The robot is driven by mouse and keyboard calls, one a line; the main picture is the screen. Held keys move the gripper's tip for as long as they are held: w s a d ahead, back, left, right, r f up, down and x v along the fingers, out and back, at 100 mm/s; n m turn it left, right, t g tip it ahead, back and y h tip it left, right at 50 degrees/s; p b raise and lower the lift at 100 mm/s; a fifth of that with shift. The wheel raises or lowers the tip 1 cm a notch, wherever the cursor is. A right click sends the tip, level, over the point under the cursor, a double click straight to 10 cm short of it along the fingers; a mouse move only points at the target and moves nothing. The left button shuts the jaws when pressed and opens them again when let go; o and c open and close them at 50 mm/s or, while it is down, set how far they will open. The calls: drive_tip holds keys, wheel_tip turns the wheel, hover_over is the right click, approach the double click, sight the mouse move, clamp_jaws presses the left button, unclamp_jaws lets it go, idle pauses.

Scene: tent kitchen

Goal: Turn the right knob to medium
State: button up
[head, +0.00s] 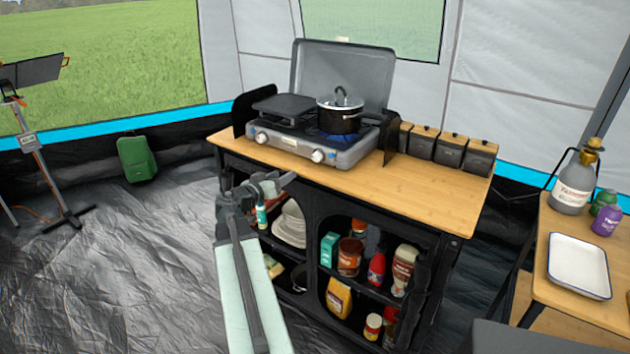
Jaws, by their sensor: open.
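The camping stove (300,142) is grey with its lid raised and stands on the wooden counter. Its right knob (318,156) is a round white knob on the front panel; its exact setting is too small to read. The left knob (262,138) is on the same panel. A black pot (339,116) with a lid sits on the right burner, with blue flame showing under it. My gripper (286,180) is open and empty, in front of the counter, below and to the left of the right knob and apart from it.
The bare wooden counter top (420,190) extends to the right of the stove, with several dark canisters (450,148) behind. Open shelves (350,265) below hold dishes and food. A side table (545,240) with a white tray (578,262) stands at right.

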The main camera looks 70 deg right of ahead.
drive_tip(key=g+h, duration=0.1)
approach(316, 159)
drive_tip(key=d, duration=0.1)
drive_tip(key=shift+m, duration=0.4)
drive_tip(key=x, duration=0.8)
drive_tip(key=shift+d+b, duration=0.15)
drive_tip(key=shift+b, duration=0.15)
clamp_jaws()
drive_tip(key=shift+s+d, duration=0.1)
drive_tip(key=shift+d, duration=0.05)
